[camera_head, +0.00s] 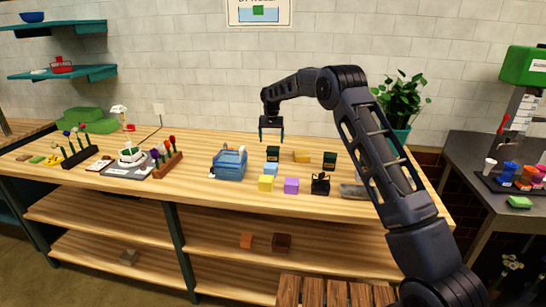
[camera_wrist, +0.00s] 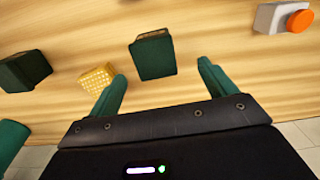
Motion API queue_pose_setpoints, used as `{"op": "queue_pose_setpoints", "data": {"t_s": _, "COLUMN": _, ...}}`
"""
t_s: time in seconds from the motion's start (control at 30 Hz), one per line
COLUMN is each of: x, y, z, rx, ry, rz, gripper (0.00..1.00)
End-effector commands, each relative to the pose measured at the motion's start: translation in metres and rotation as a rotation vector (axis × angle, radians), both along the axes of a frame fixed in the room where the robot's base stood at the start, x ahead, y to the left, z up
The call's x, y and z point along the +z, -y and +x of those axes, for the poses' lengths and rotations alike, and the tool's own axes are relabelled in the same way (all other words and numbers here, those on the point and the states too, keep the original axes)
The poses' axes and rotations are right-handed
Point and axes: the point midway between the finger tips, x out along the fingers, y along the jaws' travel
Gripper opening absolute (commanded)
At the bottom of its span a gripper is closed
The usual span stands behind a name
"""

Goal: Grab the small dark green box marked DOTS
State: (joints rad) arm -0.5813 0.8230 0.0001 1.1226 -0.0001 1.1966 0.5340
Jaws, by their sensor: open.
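Two small dark green boxes stand on the wooden counter, one (camera_head: 272,153) below my gripper and one (camera_head: 329,160) further right. Their markings are too small to read, so I cannot tell which says DOTS. My gripper (camera_head: 271,137) is open and empty, pointing down above the left box. In the wrist view, that box (camera_wrist: 153,58) appears between and beyond the fingertips (camera_wrist: 161,74), with no contact visible. The other dark green box (camera_wrist: 25,70) is at the left edge of that view.
A yellow item (camera_head: 301,156) lies between the green boxes; it also shows in the wrist view (camera_wrist: 97,78). Yellow (camera_head: 266,183) and purple (camera_head: 291,186) blocks and a black item (camera_head: 320,184) stand in front. A blue object (camera_head: 229,163) is left. A potted plant (camera_head: 402,97) stands behind.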

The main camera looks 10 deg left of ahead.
Motion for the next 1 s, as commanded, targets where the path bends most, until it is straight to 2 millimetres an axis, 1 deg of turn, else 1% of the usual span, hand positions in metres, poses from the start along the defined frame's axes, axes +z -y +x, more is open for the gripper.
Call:
{"op": "queue_pose_setpoints", "data": {"t_s": 0.17, "x": -0.017, "y": 0.0, "z": 0.0, "rx": 0.0, "ry": -0.001, "rz": -0.001, "gripper": 0.84}}
{"op": "queue_pose_setpoints", "data": {"t_s": 0.33, "x": -0.043, "y": 0.001, "z": 0.0, "rx": 0.0, "ry": -0.002, "rz": -0.001, "gripper": 0.84}}
{"op": "queue_pose_setpoints", "data": {"t_s": 0.4, "x": -0.049, "y": 0.001, "z": 0.0, "rx": 0.0, "ry": 0.0, "rz": 0.0, "gripper": 0.84}}
{"op": "queue_pose_setpoints", "data": {"t_s": 0.63, "x": -0.062, "y": 0.003, "z": 0.0, "rx": 0.0, "ry": -0.001, "rz": 0.0, "gripper": 0.84}}
{"op": "queue_pose_setpoints", "data": {"t_s": 0.8, "x": -0.085, "y": 0.008, "z": 0.001, "rx": 0.0, "ry": -0.002, "rz": -0.001, "gripper": 0.84}}
{"op": "queue_pose_setpoints", "data": {"t_s": 0.9, "x": -0.097, "y": 0.008, "z": 0.001, "rx": 0.0, "ry": 0.0, "rz": 0.0, "gripper": 0.84}}
{"op": "queue_pose_setpoints", "data": {"t_s": 1.0, "x": -0.104, "y": 0.008, "z": 0.001, "rx": 0.0, "ry": 0.001, "rz": 0.0, "gripper": 0.84}}
